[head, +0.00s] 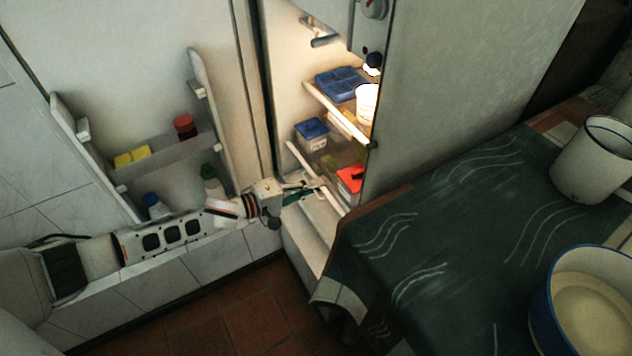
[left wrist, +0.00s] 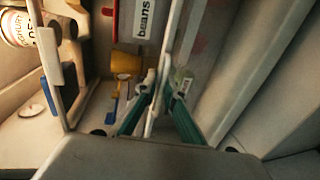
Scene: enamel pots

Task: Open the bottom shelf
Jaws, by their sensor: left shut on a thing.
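The fridge stands open, with its door swung to the left. The bottom shelf (head: 333,201) is inside it, with a pale front edge that runs slantwise in the head view. My left gripper (head: 312,186) is at this edge. In the left wrist view its green fingers (left wrist: 157,108) lie on both sides of the thin white shelf edge (left wrist: 168,60) and are shut on it. A red item (head: 350,179) and a blue-lidded box (head: 312,130) are inside, near the shelf. How far the shelf is pulled out is hard to tell. My right gripper is in neither view.
The door rack (head: 172,158) holds bottles and a yellow item, close to my left arm. A higher shelf bears a blue tray (head: 340,84) and a white tub (head: 367,103). At right, a table with a dark cloth (head: 440,215) bears enamel pots (head: 593,165). Tiled floor shows below.

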